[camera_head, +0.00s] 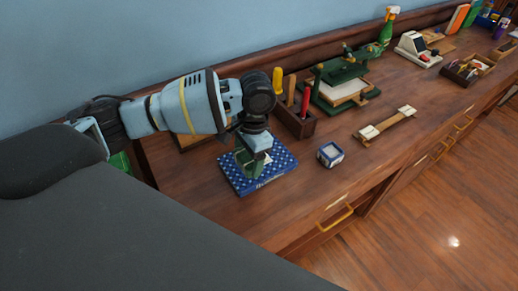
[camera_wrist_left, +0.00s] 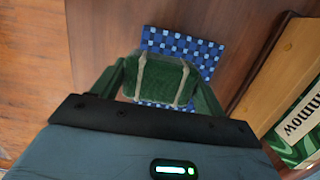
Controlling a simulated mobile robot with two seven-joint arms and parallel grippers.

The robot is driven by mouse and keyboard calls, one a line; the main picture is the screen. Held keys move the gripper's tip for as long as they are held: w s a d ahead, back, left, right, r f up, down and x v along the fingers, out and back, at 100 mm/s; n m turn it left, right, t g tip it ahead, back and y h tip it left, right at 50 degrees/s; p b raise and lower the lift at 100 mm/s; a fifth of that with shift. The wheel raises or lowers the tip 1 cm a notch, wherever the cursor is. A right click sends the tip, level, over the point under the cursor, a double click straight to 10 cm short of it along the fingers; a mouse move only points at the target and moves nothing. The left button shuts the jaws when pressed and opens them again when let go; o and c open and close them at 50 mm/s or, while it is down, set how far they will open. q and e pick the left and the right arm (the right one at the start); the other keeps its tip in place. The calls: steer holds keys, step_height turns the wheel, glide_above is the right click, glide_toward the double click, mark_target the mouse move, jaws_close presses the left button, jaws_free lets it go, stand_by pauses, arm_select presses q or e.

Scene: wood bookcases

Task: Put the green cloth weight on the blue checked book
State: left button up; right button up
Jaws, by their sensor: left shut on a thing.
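The green cloth weight (camera_wrist_left: 160,76) is a dark green bundle with pale straps; it also shows in the head view (camera_head: 246,166), partly hidden by my gripper. My left gripper (camera_head: 252,156) points down and is shut on the weight, with one finger on either side of it in the wrist view (camera_wrist_left: 158,82). The blue checked book (camera_head: 276,170) lies flat on the wooden top, directly under the weight. Its checks show beyond the weight in the wrist view (camera_wrist_left: 190,42). I cannot tell whether the weight touches the cover. My right gripper is not in view.
A small blue and white box (camera_head: 330,155) stands right of the book. A wooden tool holder (camera_head: 297,124) and a green press (camera_head: 340,85) stand behind. A wooden bar with pale ends (camera_head: 386,124) lies farther right. The front strip of the top is bare.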

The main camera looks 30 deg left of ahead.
arm_select(q)
steer(key=w, duration=0.4)
steer(key=shift+w+a+f+b, duration=0.15)
steer(key=shift+w+f+b, duration=0.05)
steer(key=shift+f+b, duration=0.1)
steer(key=shift+w+r, duration=0.15)
steer(key=shift+w, duration=0.35)
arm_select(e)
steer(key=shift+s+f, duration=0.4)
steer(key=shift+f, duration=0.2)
arm_select(q)
steer(key=shift+w+a, duration=0.1)
steer(key=shift+w, duration=0.4)
steer(key=shift+s+f, duration=0.1)
steer(key=shift+f, duration=1.7)
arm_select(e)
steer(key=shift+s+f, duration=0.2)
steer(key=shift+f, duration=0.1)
arm_select(q)
steer(key=shift+f, duration=0.15)
steer(key=o, duration=1.3)
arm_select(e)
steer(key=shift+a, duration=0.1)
arm_select(q)
steer(key=shift+o, duration=0.2)
